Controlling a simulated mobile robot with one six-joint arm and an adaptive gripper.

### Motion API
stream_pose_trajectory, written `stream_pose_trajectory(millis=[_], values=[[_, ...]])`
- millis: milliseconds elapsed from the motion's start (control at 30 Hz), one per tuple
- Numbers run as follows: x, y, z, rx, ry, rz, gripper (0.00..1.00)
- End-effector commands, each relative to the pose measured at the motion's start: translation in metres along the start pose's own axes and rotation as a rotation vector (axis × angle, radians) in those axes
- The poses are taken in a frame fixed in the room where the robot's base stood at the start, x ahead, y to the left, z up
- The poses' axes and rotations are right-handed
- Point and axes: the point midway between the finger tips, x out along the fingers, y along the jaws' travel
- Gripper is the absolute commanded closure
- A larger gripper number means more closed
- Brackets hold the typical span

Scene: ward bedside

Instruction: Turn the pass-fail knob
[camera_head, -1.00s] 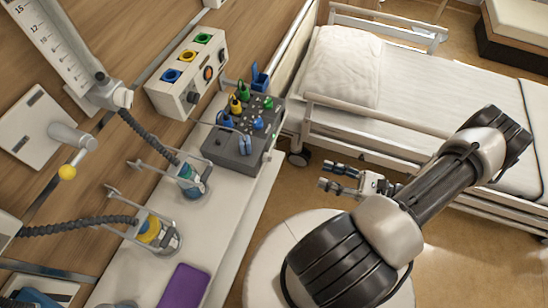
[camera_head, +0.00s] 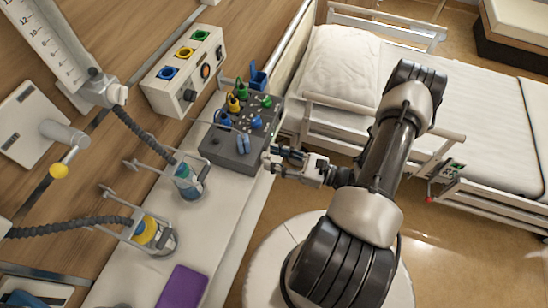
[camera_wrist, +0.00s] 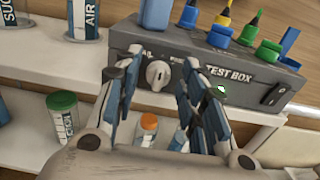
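The grey test box (camera_head: 222,152) stands on the white wall shelf in the head view. In the wrist view its front face (camera_wrist: 215,100) shows a TEST BOX label, a lit green lamp and a dark switch. The pale round pass-fail knob (camera_wrist: 158,74) is at the left end of that face. The head view does not show the knob clearly. My gripper (camera_head: 277,158) is just right of the box's front side. In the wrist view my gripper (camera_wrist: 157,72) is open and empty, its fingers framing the knob from in front, with no contact visible.
Coloured plugs (camera_wrist: 250,28) stand on top of the box. A lower shelf holds a green-capped jar (camera_wrist: 62,116) and an orange-capped bottle (camera_wrist: 148,124). A suction jar (camera_head: 188,180) stands beside the box. The bed (camera_head: 345,65) is to the right.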

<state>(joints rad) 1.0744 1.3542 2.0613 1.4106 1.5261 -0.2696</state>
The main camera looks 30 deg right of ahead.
Motion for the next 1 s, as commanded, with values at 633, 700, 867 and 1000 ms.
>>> stream_pose_trajectory(millis=[633,700,867,1000], values=[[0.0073,-0.0001,0.0002,-0.001,0.000,0.000,0.79],[0.0073,-0.0001,0.0002,-0.001,0.000,0.000,0.83],[0.0072,-0.0001,0.0001,-0.001,0.000,0.000,0.94],[0.0072,0.0000,0.0001,0.000,0.000,0.000,1.00]])
